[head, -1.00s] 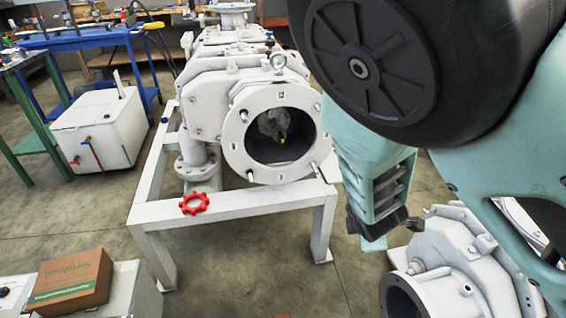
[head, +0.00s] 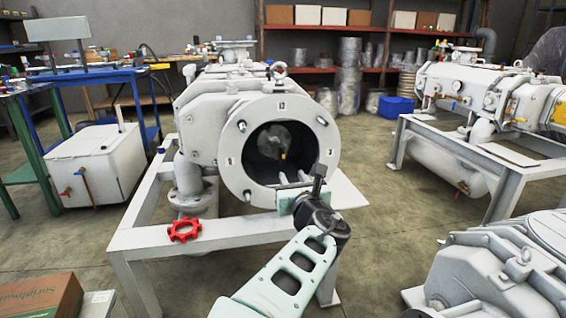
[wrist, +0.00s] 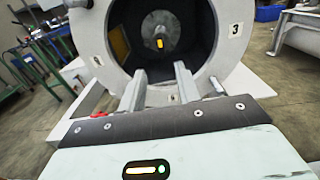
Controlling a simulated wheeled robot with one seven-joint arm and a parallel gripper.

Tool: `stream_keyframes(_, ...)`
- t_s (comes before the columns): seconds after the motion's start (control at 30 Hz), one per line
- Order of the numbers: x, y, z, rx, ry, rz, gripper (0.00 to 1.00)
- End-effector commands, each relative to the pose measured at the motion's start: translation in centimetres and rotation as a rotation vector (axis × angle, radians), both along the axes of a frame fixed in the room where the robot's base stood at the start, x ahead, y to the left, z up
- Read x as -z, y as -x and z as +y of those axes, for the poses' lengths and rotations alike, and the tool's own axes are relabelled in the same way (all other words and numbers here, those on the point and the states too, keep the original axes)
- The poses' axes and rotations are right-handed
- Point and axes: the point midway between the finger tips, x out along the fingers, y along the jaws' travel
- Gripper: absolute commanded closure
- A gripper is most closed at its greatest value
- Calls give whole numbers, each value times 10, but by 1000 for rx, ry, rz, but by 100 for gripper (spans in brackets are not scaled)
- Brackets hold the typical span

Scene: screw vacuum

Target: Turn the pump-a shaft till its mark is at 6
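The pump's round white flange (head: 233,137) faces me, with small number labels around it; a 3 label (wrist: 236,30) shows at right in the wrist view. Inside its dark opening is the grey shaft (head: 273,137), with a yellow mark (head: 283,156) low on its face. The shaft (wrist: 155,27) and yellow mark (wrist: 160,44) also show in the wrist view, the mark toward the shaft's lower side. My gripper (head: 292,177) is at the lower part of the opening, short of the shaft. In the wrist view its two fingers (wrist: 160,74) are apart with nothing between them.
The pump stands on a white frame (head: 230,230) with a red handwheel (head: 185,230) at its front left. Studs (head: 322,121) stick out of the flange. Another white pump (head: 490,262) is at lower right. Open floor (head: 385,220) lies between.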

Motion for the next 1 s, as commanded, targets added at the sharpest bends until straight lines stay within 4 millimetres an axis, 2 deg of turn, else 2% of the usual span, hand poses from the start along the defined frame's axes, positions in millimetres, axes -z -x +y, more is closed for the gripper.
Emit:
stream_keyframes(0.03, 1, -12, 2, 1, -4, -1, 67)
stream_keyframes(0.2, 3, -46, 12, 2, -4, 2, 67)
stream_keyframes(0.5, 2, -100, 27, 2, -3, 1, 67)
stream_keyframes(0.7, 1, -116, 32, 2, -2, 2, 67)
stream_keyframes(1.0, 0, -120, 33, 3, -1, 2, 67)
